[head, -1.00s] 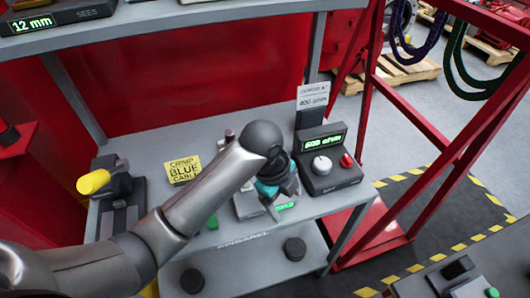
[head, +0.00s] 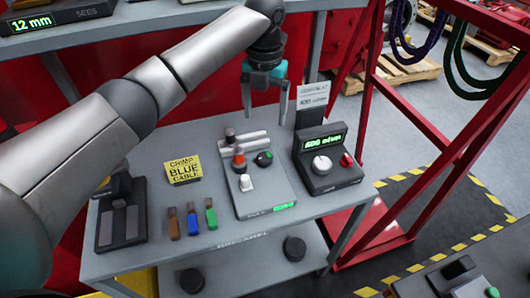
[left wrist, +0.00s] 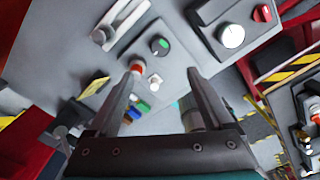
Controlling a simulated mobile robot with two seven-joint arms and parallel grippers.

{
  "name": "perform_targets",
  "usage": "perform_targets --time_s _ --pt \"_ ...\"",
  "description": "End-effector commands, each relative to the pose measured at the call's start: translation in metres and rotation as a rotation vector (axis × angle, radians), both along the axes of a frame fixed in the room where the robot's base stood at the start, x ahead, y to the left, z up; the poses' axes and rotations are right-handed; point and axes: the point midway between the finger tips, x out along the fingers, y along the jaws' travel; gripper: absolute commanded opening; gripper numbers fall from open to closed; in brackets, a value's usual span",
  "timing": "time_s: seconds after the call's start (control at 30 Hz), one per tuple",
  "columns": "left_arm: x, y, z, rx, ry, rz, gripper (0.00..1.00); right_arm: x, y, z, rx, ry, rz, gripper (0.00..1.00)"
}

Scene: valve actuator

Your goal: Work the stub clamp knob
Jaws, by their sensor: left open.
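My left gripper (head: 265,108) is open and empty, fingers pointing down, raised above the grey panel (head: 262,198) on the bench. The panel carries an orange-red knob (head: 239,161), a dark knob with green (head: 264,158), a white knob (head: 246,182) and a brown-topped post (head: 230,135) by a pale bar. I cannot tell which is the stub clamp knob. In the left wrist view the open fingers (left wrist: 166,75) frame the view; the red knob (left wrist: 137,65) is beside one fingertip in the picture, and the dark knob (left wrist: 159,46) lies beyond. My right gripper is not in view.
A meter box (head: 325,160) with a white dial stands right of the panel. A yellow sign (head: 184,170), brown, blue and green pieces (head: 192,219) and a black fixture (head: 122,215) are to the left. A red frame (head: 420,120) rises at the right.

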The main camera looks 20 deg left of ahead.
Motion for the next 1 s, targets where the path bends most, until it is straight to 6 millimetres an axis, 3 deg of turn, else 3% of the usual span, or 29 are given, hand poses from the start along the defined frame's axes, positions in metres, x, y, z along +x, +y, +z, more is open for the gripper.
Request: perform_targets --time_s 0.4,0.6,0.8,1.0 --pt "-0.002 -0.001 -0.09 0.001 0.003 0.002 0.85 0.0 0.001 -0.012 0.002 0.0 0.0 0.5" --pt "-0.001 0.0 -0.123 0.001 0.002 0.002 0.85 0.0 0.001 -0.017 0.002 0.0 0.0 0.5" --pt "-0.001 -0.001 -0.139 0.001 0.0 0.001 0.85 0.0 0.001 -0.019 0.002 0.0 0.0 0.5" --pt "-0.001 -0.001 -0.141 0.001 -0.001 0.001 0.85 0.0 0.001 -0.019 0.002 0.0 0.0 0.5"
